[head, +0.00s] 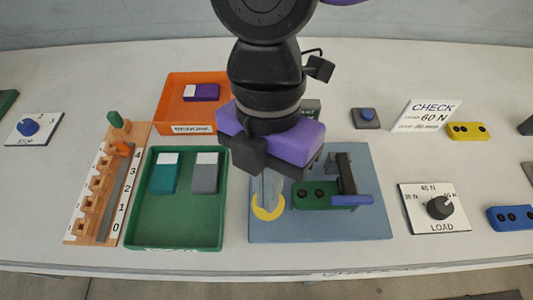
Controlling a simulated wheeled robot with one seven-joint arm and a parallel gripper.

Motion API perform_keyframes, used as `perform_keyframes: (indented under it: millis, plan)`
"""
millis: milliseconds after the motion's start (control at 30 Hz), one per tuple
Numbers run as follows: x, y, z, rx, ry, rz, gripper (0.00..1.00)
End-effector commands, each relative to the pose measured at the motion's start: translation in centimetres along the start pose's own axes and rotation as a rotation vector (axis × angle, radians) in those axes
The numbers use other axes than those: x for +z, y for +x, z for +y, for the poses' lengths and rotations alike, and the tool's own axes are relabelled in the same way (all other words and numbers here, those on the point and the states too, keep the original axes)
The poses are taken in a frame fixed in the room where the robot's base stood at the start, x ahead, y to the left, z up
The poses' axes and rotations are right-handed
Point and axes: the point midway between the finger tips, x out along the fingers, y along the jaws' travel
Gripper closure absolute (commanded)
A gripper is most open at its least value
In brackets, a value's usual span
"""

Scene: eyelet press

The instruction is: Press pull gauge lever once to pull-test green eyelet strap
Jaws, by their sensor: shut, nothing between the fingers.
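A blue base plate (370,222) lies right of centre on the table. A green eyelet strap (313,194) with dark eyelets lies on it. A dark arm with a blue bar (351,200) reaches over the strap's right end; I cannot tell whether this is the gauge lever. A yellow crescent (266,213) shows on the plate left of the strap. My gripper (269,197) points down over the plate's left part, just left of the strap, shut and empty. Its tips overlap the crescent in the picture; contact is unclear. My gripper hides the plate's back left part.
A green tray (178,235) holds a teal and a grey block. An orange tray (173,123) holds a purple block. A numbered wooden rack (108,185) stands left. A LOAD dial (438,207), CHECK 60 N sign (427,114), yellow strap (468,131) and blue strap (511,217) are right.

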Motion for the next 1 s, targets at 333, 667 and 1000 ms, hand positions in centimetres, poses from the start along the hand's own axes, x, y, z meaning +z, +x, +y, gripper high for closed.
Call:
perform_keyframes:
  millis: [333,667,1000]
  plan:
    - [0.0,0.1,0.0,-0.001,0.0,0.0,1.0]
    - [-0.1,-1.2,-0.1,0.0,0.001,-0.001,1.0]
    - [-0.1,-2.4,-0.1,0.001,0.001,-0.001,1.0]
